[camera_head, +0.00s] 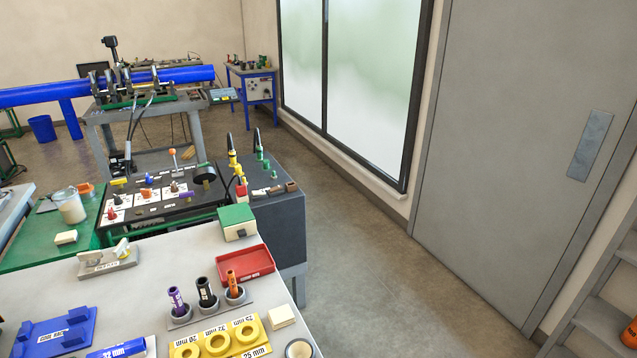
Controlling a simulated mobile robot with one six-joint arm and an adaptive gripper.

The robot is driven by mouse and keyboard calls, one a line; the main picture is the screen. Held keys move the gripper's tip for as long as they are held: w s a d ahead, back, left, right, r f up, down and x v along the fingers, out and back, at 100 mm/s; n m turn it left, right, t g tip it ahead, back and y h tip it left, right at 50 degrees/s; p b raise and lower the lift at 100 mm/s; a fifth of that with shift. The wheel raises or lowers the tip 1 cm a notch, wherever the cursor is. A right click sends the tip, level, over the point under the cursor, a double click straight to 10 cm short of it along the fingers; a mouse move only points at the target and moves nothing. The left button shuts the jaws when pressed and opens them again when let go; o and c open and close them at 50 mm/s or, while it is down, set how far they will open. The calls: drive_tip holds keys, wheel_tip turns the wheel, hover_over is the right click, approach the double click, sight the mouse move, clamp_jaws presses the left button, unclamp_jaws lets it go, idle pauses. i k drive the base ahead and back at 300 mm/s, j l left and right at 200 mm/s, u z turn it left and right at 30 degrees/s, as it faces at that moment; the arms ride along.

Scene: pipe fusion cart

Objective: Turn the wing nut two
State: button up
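The pipe fusion machine with several dark upright clamps (125,84) stands on a grey cart (98,112) at the back left. A long blue pipe (190,75) runs through the clamps. Any wing nuts on the clamps are too small to tell apart, so I cannot pick out wing nut two. Cables hang from the machine down the front of the cart. My gripper is not in view.
A light table in front holds a red tray (245,264), upright tubes (206,292) and yellow rings (218,343). A control panel (150,200) and dark cabinet (275,220) stand between it and the cart. Floor (370,270) at right is clear, beside a grey door (530,150).

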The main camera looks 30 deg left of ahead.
sight(121, 252)
drive_tip(key=i+l, duration=0.15)
drive_tip(key=i, duration=0.25)
drive_tip(key=i+l+u, duration=0.15)
drive_tip(key=i, duration=0.3)
drive_tip(key=i+l, duration=0.15)
drive_tip(key=i, duration=0.25)
drive_tip(key=i+j+u, duration=0.3)
drive_tip(key=u, duration=0.15)
drive_tip(key=i+j+u, duration=0.2)
drive_tip(key=u, duration=0.25)
drive_tip(key=i+u, duration=0.45)
drive_tip(key=i+l+u, duration=0.1)
drive_tip(key=i+u, duration=0.25)
drive_tip(key=u, duration=0.15)
drive_tip(key=i+l+u, duration=0.2)
drive_tip(key=i+u, duration=0.25)
drive_tip(key=i+j+u, duration=0.1)
drive_tip(key=i+u, duration=0.2)
drive_tip(key=u, duration=0.15)
drive_tip(key=i+u, duration=0.25)
drive_tip(key=u, duration=0.2)
drive_tip(key=i+l+u, duration=0.1)
drive_tip(key=i+u, duration=0.2)
drive_tip(key=u, duration=0.15)
drive_tip(key=i+l+u, duration=0.15)
drive_tip(key=i+u, duration=0.25)
drive_tip(key=k, duration=0.1)
